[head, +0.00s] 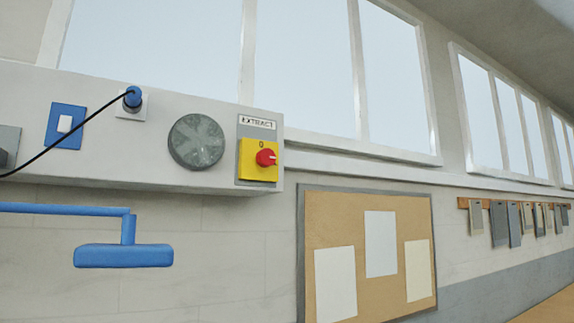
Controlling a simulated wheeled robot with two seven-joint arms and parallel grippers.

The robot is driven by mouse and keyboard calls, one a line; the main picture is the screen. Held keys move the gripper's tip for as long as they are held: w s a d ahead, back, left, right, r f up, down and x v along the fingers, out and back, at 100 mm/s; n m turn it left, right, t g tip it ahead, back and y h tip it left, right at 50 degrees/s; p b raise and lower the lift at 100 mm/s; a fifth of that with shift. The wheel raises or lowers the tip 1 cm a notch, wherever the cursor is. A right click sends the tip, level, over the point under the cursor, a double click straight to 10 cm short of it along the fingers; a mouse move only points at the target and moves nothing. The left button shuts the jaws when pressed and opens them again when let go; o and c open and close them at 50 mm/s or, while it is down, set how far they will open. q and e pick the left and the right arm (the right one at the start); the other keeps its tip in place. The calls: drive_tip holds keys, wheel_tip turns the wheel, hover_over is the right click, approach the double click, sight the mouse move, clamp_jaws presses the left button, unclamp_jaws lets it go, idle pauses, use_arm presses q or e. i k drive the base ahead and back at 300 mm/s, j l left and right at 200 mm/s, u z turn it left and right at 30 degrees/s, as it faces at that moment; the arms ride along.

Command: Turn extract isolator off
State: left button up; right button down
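The extract isolator is a red rotary knob (266,157) on a yellow plate (258,174). It sits at the right end of a white wall trunking box, in the left half of the head view. A label reading EXTRACT (257,123) is on the grey panel above it. A small mark, like a 0, shows on the yellow plate above the knob. The knob's handle appears to point sideways, but its exact setting is hard to tell. Neither of my grippers is in view.
Left of the isolator on the trunking (215,112) are a round grey dial (196,141), a blue plug (133,97) with a black cable, and a blue-framed switch (65,125). A blue padded arm (124,255) juts out below. A pinboard (320,220) hangs lower right.

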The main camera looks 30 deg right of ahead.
sight(265, 157)
drive_tip(key=i+l, duration=0.1)
drive_tip(key=l, duration=0.35)
drive_tip(key=i+l, duration=0.1)
drive_tip(key=l, duration=0.85)
drive_tip(key=i+l, duration=0.15)
drive_tip(key=l, duration=0.35)
